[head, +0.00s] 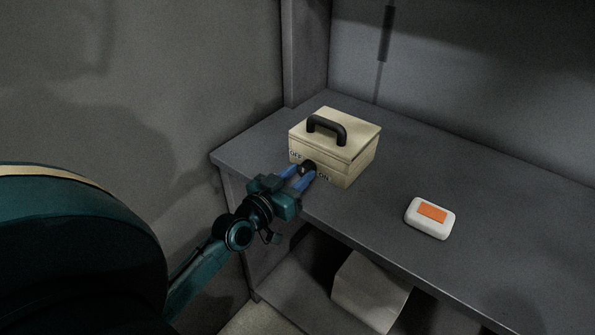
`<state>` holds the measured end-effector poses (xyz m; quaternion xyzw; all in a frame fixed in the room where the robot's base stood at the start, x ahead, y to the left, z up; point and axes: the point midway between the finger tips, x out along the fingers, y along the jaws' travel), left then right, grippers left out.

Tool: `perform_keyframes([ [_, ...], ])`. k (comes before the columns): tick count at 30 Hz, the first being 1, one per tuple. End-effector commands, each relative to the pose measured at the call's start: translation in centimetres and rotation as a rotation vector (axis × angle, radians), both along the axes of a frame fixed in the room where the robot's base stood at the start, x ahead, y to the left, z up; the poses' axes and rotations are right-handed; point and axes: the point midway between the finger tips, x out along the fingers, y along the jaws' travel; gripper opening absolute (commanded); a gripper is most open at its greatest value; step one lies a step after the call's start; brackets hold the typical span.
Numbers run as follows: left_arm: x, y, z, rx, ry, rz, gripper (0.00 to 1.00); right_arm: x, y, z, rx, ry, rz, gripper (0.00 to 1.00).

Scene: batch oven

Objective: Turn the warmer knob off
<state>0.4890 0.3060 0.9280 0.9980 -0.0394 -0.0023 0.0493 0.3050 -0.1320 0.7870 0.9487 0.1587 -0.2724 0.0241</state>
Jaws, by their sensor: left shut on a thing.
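The warmer is a cream box (346,172) with a lid and a black handle (327,127) on top. It stands near the left end of the dark counter, with its lid down. Its front carries the words OFF at left and ON at right. The dark knob (308,164) sits between these words, partly hidden by my fingers, so I cannot tell which way it points. My left gripper (303,174) has its blue fingers shut on the knob. My right gripper does not show.
A white rounded box with an orange label (429,218) lies on the counter (385,235) to the right. A pale object (370,292) stands on the shelf below. A wall and upright panel border the counter's left end. The counter's right part is clear.

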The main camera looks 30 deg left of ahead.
Motion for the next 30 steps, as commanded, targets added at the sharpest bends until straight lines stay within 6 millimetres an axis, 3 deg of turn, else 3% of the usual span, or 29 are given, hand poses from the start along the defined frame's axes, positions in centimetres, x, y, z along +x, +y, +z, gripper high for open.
perform_keyframes([
  [12, 0.04, 0.1, 0.17, -0.165, 0.009, 0.001, 0.09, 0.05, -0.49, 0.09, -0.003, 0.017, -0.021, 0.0],
  [26, 0.05, 0.1, 0.14, -0.181, 0.009, 0.001, 0.09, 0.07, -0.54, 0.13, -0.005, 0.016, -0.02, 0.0],
  [27, 0.05, 0.1, 0.14, -0.181, 0.009, 0.001, 0.34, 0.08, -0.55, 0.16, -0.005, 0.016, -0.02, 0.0],
  [30, 0.04, 0.1, 0.11, -0.18, 0.01, 0.001, 0.42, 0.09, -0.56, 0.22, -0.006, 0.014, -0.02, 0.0],
])
